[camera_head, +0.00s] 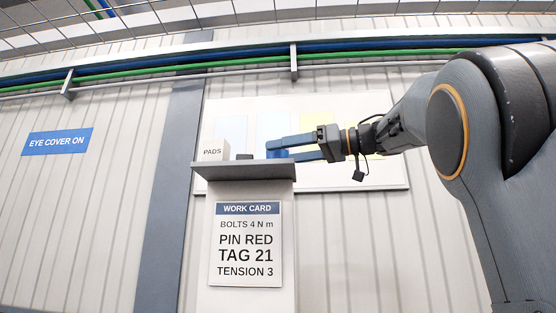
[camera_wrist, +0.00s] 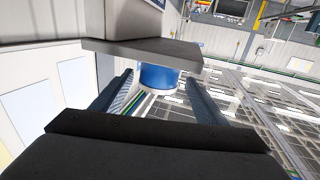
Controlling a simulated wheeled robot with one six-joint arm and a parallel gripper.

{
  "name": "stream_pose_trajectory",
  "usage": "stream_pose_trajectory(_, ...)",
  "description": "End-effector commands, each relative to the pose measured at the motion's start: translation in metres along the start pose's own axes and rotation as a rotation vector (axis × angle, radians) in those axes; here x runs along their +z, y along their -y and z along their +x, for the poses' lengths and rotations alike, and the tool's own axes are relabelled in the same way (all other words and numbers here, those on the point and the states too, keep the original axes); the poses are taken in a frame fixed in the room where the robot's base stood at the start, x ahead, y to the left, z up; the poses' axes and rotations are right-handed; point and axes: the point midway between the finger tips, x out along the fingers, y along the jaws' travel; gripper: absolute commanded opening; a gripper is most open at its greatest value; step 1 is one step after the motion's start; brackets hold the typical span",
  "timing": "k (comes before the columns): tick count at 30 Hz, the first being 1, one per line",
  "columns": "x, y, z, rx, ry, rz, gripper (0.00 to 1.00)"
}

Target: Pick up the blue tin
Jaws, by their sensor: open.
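The blue tin (camera_head: 277,154) stands on the grey shelf (camera_head: 244,171) above the work card, near the shelf's right end. My gripper (camera_head: 281,149) reaches in from the right with its two blue fingers apart, its tips at the tin. In the wrist view the tin (camera_wrist: 158,76) shows between the two open fingertips (camera_wrist: 159,80), with a gap on each side. The fingers do not appear to press on it. Part of the tin is hidden by the fingers in the head view and by the shelf (camera_wrist: 145,55) in the wrist view.
A white box marked PADS (camera_head: 213,151) stands at the shelf's left, with a small dark object (camera_head: 244,157) between it and the tin. The work card (camera_head: 247,244) hangs on the post below. A pale board (camera_head: 365,177) is on the wall behind.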

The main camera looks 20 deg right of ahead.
Motion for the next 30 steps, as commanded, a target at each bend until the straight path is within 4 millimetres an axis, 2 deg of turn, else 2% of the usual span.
stream_pose_trajectory(12, -0.005, -0.002, 0.051, -0.001, 0.0, 0.001, 0.67)
stream_pose_trajectory(21, -0.004, -0.002, 0.055, 0.001, 0.0, 0.0, 0.67)
stream_pose_trajectory(27, -0.004, -0.002, 0.055, 0.001, 0.0, 0.0, 0.33)
stream_pose_trajectory(30, -0.004, -0.002, 0.054, 0.001, 0.0, -0.001, 0.2)
